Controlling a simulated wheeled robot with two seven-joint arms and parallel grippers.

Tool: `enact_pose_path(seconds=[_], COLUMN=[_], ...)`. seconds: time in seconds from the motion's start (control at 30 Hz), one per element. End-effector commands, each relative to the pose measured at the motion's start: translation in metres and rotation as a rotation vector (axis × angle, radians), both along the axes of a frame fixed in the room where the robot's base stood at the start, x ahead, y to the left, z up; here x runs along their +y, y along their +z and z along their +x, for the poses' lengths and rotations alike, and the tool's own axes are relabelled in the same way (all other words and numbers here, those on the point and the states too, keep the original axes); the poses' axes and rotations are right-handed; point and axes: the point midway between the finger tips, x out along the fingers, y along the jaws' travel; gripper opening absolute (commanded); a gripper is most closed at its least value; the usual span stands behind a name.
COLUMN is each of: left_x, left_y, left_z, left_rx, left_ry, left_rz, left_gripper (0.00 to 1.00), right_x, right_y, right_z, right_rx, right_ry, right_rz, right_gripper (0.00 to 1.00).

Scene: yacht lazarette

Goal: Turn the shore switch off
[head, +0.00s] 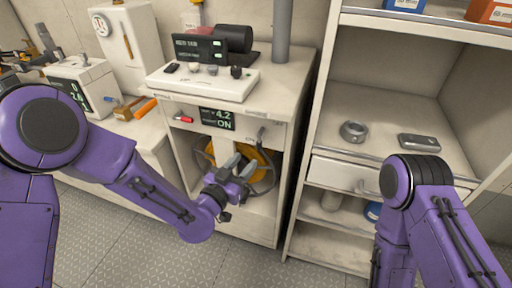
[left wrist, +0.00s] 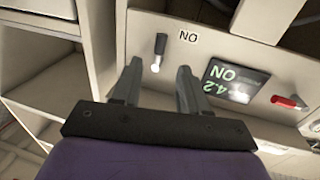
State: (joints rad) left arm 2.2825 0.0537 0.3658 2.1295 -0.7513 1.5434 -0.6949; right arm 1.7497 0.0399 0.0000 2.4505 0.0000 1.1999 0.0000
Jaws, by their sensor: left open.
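A small switch with a dark lever and pale tip (left wrist: 159,48) sits on the cabinet's front panel in the left wrist view, beside an upside-down ON label (left wrist: 188,36). In the head view the switch (head: 262,133) is right of a dark display (head: 217,120) reading 4.2 and ON. The display also shows upside down in the left wrist view (left wrist: 230,82). My left gripper (head: 240,165) is open and empty, below and in front of the panel. In the left wrist view its fingers (left wrist: 158,78) point toward the switch, apart from it. My right gripper is out of view.
A red-handled control (head: 184,118) sits left of the display. An orange coil (head: 238,158) is in the opening behind my left gripper.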

Motion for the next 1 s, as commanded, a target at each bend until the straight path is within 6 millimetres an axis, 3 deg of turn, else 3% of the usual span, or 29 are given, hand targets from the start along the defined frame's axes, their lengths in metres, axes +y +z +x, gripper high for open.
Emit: enact_pose_path(seconds=[0.1, 0.3, 0.63, 0.67, 0.7, 0.8, 1.0], left_x=[-0.014, -0.031, -0.036, -0.036, -0.036, -0.036, -0.036], left_y=[0.002, 0.0, -0.001, -0.001, -0.001, -0.001, -0.001], left_z=[0.024, 0.053, 0.06, 0.06, 0.06, 0.06, 0.06], left_rx=[0.001, 0.003, 0.005, 0.005, 0.005, 0.005, 0.005], left_ry=[-0.001, -0.002, -0.003, -0.003, -0.003, -0.003, -0.004], left_rz=[-0.002, -0.002, -0.002, -0.002, -0.002, -0.002, -0.005], left_gripper=[0.43, 0.43, 0.43, 0.4, 0.27, 0.0, 0.0], right_x=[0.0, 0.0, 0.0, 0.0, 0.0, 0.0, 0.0], right_y=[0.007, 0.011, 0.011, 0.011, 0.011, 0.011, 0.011], right_z=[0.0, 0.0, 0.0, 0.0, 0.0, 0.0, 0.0], right_rx=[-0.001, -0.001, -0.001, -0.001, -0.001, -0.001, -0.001], right_ry=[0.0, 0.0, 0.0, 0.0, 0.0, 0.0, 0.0], right_rz=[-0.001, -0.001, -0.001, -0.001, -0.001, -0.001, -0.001], right_gripper=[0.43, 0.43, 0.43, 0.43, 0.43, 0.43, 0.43])
